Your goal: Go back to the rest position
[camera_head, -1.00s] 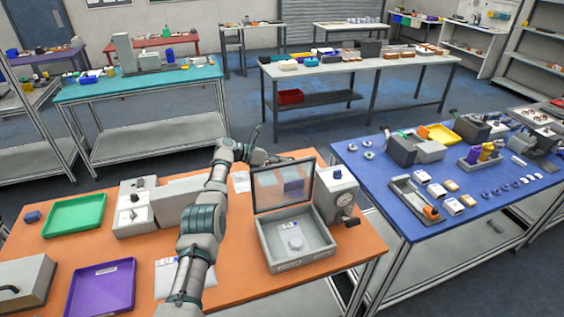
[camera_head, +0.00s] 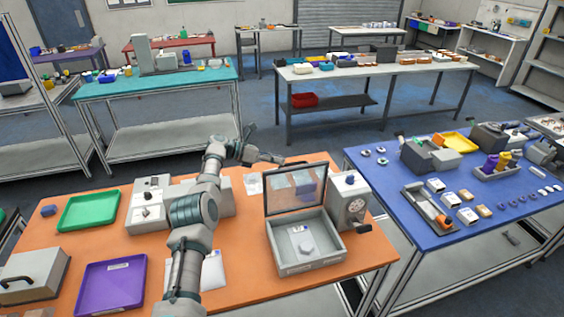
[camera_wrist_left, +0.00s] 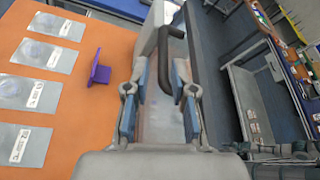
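My left arm reaches in from the bottom of the head view over the orange table (camera_head: 250,287). Its gripper (camera_head: 268,142) is above the far edge of the table, behind the open-lidded grey box, with fingers spread apart. In the left wrist view the two fingers (camera_wrist_left: 160,108) stand apart with nothing clearly held between them. A dark curved handle (camera_wrist_left: 165,62) on a grey body shows beyond the fingertips; I cannot tell how far off it is. My right gripper is in neither view.
The open-lidded grey box (camera_head: 304,268) holds a small pale item. Beside it stands a grey device (camera_head: 349,203). A green tray (camera_head: 88,211) and purple tray (camera_head: 108,286) lie left of my arm. A blue table (camera_head: 420,218) stands to the right.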

